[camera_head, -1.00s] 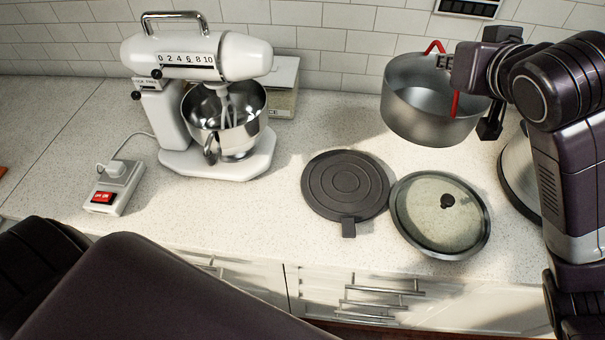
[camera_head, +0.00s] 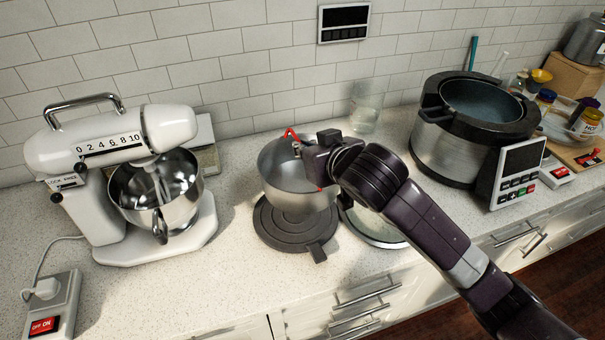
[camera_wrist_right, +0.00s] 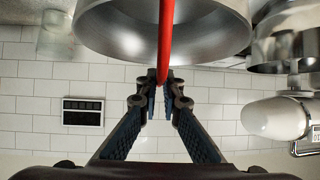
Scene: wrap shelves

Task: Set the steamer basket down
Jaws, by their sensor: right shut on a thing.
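The steamer basket (camera_head: 288,180) is a grey metal pot with a red bail handle (camera_head: 290,132). In the head view it is upright over the round dark mat (camera_head: 280,234); I cannot tell whether its base touches the mat. My right gripper (camera_head: 303,150) is at the basket's upper right. In the right wrist view the basket (camera_wrist_right: 215,40) fills the top, and my right fingertips (camera_wrist_right: 162,85) are shut on the red handle (camera_wrist_right: 166,40). My left gripper is not in view.
A glass lid (camera_head: 370,228) lies right of the mat, partly under my right arm. A stand mixer (camera_head: 130,150) stands left, a large dark-rimmed cooker (camera_head: 445,150) right. A clear glass (camera_head: 366,110) is behind. Bare counter lies between mixer and mat.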

